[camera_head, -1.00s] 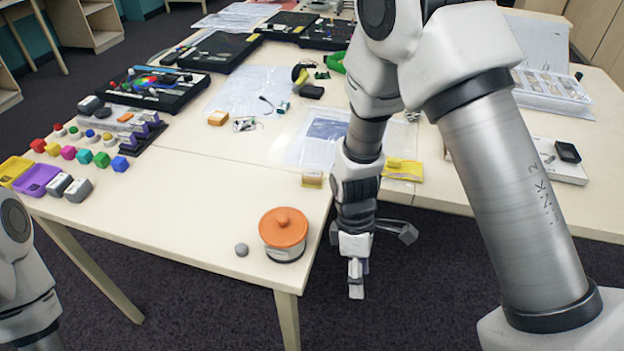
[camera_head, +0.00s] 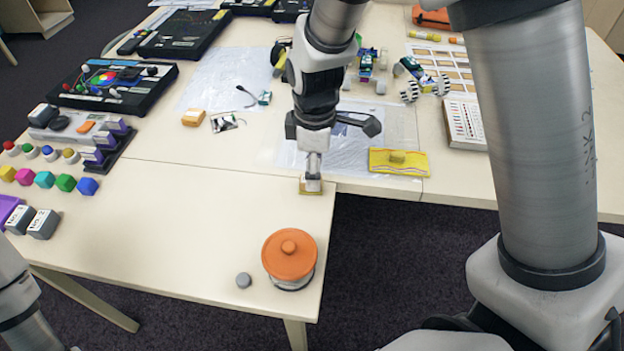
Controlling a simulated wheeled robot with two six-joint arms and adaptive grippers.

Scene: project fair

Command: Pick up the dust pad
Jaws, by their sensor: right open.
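A small tan and white pad (camera_head: 311,189), which looks like the dust pad, lies at the right edge of the near table. My right gripper (camera_head: 312,178) is directly above it, pointing down, and hides part of it. The jaws are open; whether the fingertips touch the pad cannot be told. A similar orange-tan block (camera_head: 193,117) lies farther back on the left. Only part of my left arm shows at the lower left; its gripper is out of the picture.
A yellow packet (camera_head: 399,162) lies right of the gripper. Coloured blocks (camera_head: 44,179) line the left. The table (camera_head: 190,215) is clear in the middle.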

